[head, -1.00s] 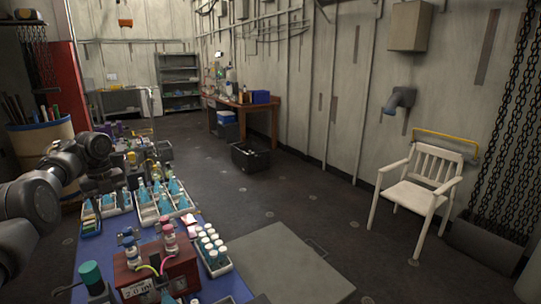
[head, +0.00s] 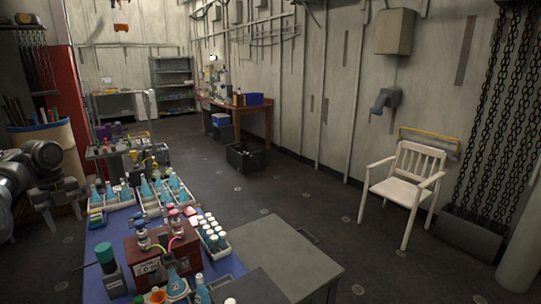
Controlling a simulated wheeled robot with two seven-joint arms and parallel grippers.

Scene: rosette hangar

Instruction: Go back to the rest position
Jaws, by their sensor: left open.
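My left arm comes in from the left edge in the head view. Its gripper (head: 60,203) hangs at the left side of the blue-topped table (head: 92,284), with its fingers apart and nothing visible between them. My right gripper is out of view.
A dark red box (head: 162,250) with small bottles, a tray of white-capped vials (head: 214,237) and a green-capped bottle (head: 109,268) stand on the table. A grey-topped table (head: 280,262) is to the right. A white chair (head: 405,190) stands by the wall; floor between is clear.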

